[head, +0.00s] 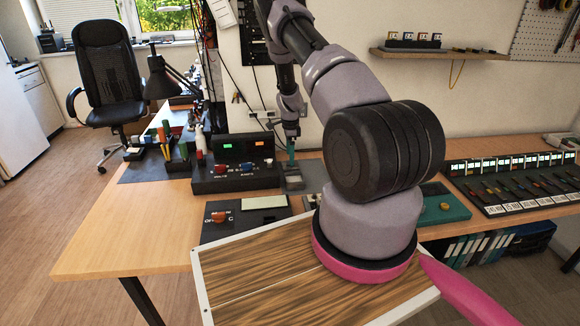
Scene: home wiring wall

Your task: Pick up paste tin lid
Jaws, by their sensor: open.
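My gripper (291,150) is small and far off in the head view, at the end of my arm, pointing down over the back of the workbench (135,225). Its jaws are open. A teal item (291,155) shows right at the fingertips; I cannot tell whether it is part of the gripper or a separate thing. A small grey block (292,179) lies just below and in front of it. I cannot make out the paste tin lid for sure; it is too small or hidden by my arm.
A black control box (236,183) with lit displays stands left of the gripper. A black panel with a red knob (218,217) is in front. A teal tray (442,204) and a tool case (510,190) lie to the right. A shelf (430,53) hangs on the wall.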

